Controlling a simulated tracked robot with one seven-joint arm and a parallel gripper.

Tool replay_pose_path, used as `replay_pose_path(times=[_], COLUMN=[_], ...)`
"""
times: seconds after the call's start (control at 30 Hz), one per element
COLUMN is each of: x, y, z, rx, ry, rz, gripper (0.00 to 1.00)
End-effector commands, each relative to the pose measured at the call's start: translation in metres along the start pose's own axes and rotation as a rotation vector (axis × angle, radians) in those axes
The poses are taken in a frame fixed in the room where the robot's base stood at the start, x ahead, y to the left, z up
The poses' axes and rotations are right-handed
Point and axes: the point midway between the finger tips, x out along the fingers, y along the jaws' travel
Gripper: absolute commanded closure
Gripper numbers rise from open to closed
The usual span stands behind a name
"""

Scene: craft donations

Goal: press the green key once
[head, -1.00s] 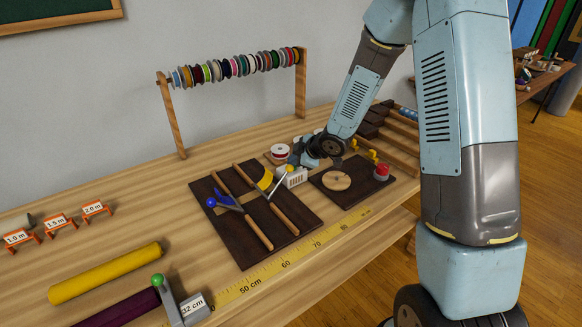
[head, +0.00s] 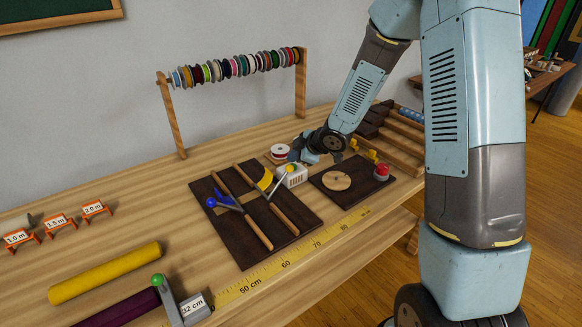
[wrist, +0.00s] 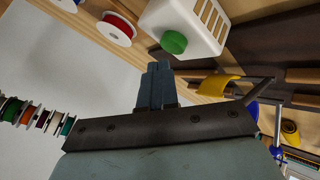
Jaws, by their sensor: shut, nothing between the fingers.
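The green key (wrist: 173,41) is a round green button on one face of a white slotted box (wrist: 205,22) in the wrist view. In the head view the white box (head: 293,178) stands at the back edge of a dark board, and I cannot clearly make out the key there. My gripper (wrist: 158,66) is shut and empty, its fingertips pointing towards the key with a small gap seen between them. In the head view my gripper (head: 296,151) is just behind and above the box, partly hidden by its own wrist.
A dark board (head: 228,238) with wooden rails, a blue-handled tool (head: 226,203) and a yellow curved piece (head: 265,180) lies beside the box. A red spool (head: 280,151) stands close behind. Another board carries a red button (head: 382,170) and a wooden disc (head: 337,180).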

Motion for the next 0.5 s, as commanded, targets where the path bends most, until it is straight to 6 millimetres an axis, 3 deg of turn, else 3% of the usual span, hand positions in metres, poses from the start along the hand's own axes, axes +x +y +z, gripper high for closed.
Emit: replay_pose_path(times=[0.5], x=[-0.0101], y=[0.008], z=[-0.0077], rx=[-0.002], ry=[0.002], rz=[0.002], gripper=[1.0])
